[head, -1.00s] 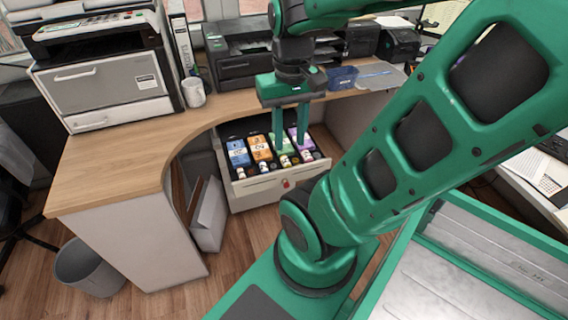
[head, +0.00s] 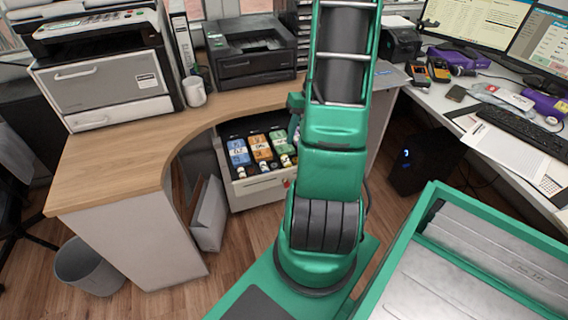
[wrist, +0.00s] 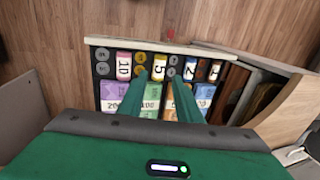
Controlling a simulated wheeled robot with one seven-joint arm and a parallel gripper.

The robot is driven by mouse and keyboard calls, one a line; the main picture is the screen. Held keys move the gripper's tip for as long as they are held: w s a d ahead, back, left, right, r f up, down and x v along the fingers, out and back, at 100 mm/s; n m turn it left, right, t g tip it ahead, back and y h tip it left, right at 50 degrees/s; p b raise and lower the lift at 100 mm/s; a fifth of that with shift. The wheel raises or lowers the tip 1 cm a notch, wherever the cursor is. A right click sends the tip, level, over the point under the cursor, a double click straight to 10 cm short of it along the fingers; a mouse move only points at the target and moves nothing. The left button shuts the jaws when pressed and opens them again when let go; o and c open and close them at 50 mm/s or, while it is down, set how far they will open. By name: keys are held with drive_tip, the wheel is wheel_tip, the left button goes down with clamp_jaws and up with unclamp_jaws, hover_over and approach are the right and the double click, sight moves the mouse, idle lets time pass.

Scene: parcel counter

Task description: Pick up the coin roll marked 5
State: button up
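In the wrist view the coin roll marked 5 (wrist: 158,68) is yellow with a white label and lies in a compartment of the open cash drawer (wrist: 96,44). My gripper (wrist: 161,78) is open, its two green fingers apart, pointing into the drawer. In the picture the fingertips are on either side of the 5 roll's near end. Contact and height above the roll cannot be told. In the head view the drawer (head: 262,189) shows beside my arm, which hides my gripper.
The roll marked 10 (wrist: 123,66) lies to the left. The rolls marked 2 (wrist: 190,70) and 1 (wrist: 214,73) lie to the right. Coins sit between rolls; banknotes lie nearer. The wooden counter (head: 130,150) curves around the drawer's left side.

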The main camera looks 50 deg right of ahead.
hover_over(287, 159)
drive_tip(key=s+d, duration=0.1)
drive_tip(key=s, duration=0.1)
wheel_tip(287, 159, down, 6)
drive_tip(key=shift+d+r, duration=0.1)
drive_tip(key=shift+r, duration=0.05)
drive_tip(key=shift+w+x, duration=0.25)
drive_tip(key=shift+x, duration=1.1)
drive_tip(key=shift+w+x, duration=0.25)
drive_tip(key=shift+x, duration=1.15)
drive_tip(key=shift+r, duration=0.1)
clamp_jaws()
